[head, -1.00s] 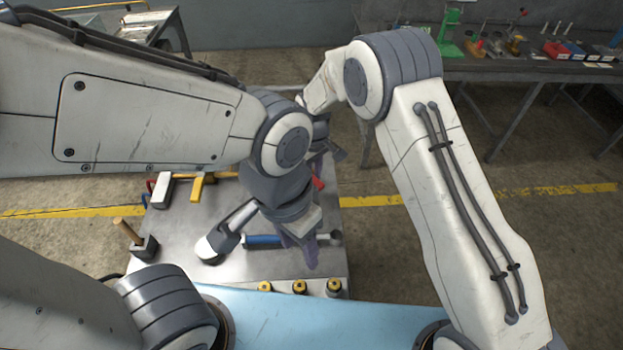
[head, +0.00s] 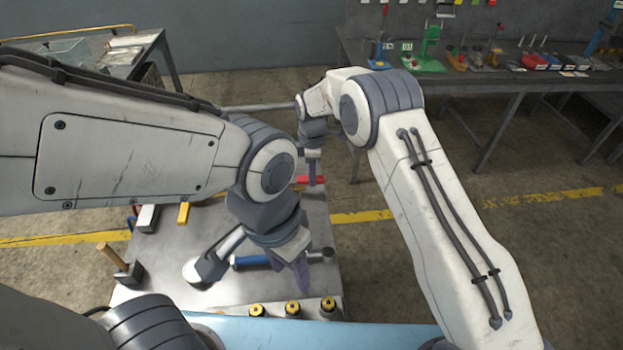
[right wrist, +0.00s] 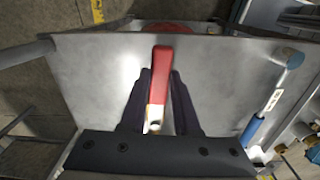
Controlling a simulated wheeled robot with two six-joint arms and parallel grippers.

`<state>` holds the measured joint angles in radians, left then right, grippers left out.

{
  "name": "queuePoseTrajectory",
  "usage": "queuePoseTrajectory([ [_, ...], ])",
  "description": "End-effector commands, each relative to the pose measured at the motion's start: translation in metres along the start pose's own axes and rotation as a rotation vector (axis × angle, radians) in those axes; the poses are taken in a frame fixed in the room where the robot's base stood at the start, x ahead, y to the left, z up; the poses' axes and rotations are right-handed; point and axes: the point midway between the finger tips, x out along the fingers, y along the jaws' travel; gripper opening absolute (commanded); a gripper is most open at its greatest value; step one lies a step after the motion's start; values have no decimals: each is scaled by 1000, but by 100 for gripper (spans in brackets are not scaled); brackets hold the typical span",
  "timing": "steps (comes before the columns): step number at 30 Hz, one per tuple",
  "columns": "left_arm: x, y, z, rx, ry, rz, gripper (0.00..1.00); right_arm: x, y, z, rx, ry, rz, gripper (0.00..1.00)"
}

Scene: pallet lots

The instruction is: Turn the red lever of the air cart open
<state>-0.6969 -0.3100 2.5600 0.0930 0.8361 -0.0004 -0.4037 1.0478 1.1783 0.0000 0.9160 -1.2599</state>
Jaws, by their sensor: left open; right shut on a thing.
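The red lever (head: 310,181) sits at the far edge of the grey metal cart top (head: 200,290) in the head view. In the right wrist view the red lever (right wrist: 162,75) lies between the two dark fingers, its pale lower end near the palm. My right gripper (head: 312,178) points down at the lever and is shut on it; its fingertips are small in the head view. It also shows in the right wrist view (right wrist: 160,95). My left gripper (head: 302,278) is open and empty over the near part of the cart top, apart from the lever.
A wooden-handled mallet (head: 113,257) stands at the left, and several yellow-topped fittings (head: 292,307) line the near edge. A workbench (head: 500,83) with tools stands at the back right.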

Motion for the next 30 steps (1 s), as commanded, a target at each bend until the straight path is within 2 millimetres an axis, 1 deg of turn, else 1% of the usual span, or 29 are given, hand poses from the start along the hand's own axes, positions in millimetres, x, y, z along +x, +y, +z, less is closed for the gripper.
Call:
queuePoseTrajectory([
  [3, 1, 0, 0, 0, 0, 0, 51, -1, 5, 0, -41, 0, 4, 0],
  [9, 1, 0, 0, 0, 0, 0, 51, -1, 8, 0, -77, 0, 4, 0],
  [22, 1, 0, 0, 0, 0, 0, 51, -2, 9, 0, -86, 0, 7, 0],
  [23, 1, 0, 0, 0, 0, 0, 51, -2, 9, 0, -86, 0, 7, 41],
  [24, 1, 0, 0, 0, 0, 0, 51, -2, 9, 0, -86, 0, 7, 56],
  [25, 1, 0, 0, 0, 0, 0, 51, -1, 9, 0, -85, 0, 7, 60],
  [30, 1, 0, 0, 0, 0, 0, 51, -1, 8, 0, -84, 0, 4, 60],
])
